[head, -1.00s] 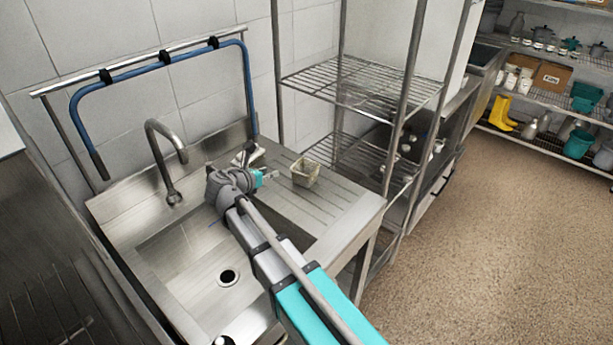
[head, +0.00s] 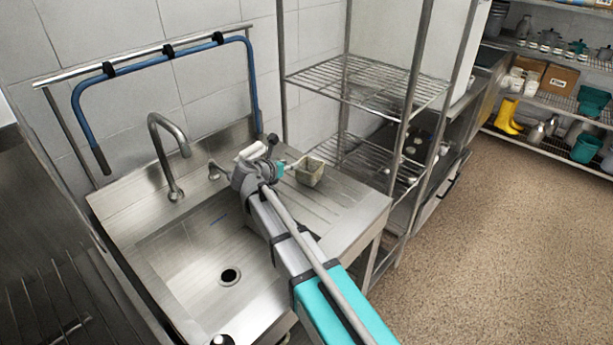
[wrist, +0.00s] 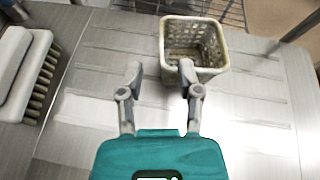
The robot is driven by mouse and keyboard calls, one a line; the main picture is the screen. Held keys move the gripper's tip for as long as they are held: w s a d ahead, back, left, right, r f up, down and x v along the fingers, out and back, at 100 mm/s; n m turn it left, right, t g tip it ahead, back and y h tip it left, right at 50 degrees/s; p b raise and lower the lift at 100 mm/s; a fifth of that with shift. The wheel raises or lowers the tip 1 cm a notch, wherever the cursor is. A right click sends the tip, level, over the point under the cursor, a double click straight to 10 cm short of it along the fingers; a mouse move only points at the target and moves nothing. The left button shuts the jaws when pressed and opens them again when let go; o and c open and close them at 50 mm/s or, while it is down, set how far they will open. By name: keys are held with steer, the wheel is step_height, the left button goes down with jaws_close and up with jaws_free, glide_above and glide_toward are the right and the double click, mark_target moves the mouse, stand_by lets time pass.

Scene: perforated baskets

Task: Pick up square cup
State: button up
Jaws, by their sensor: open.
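The square cup (head: 311,172) is a small beige perforated basket standing upright on the ribbed steel drainboard right of the sink. In the wrist view the square cup (wrist: 196,48) is at top centre, with its open top showing an empty inside. My gripper (head: 289,166) is just left of the cup in the head view. In the wrist view my gripper (wrist: 160,72) is open, with its right fingertip at the cup's near rim and its left fingertip outside, to the left of the cup. I cannot tell whether the right finger touches the rim.
A scrubbing brush (wrist: 36,75) lies on the drainboard left of my gripper. The sink basin (head: 205,255) and faucet (head: 168,155) are to the left. A wire shelf rack (head: 365,85) stands close behind and right of the cup. The drainboard's front part is clear.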

mark_target(299, 161)
steer(key=shift+w+d+f, duration=0.2)
steer(key=shift+w+d, duration=0.05)
steer(key=shift+w, duration=0.15)
steer(key=shift+b+x, duration=1.1)
steer(key=shift+x, duration=1.65)
jaws_close()
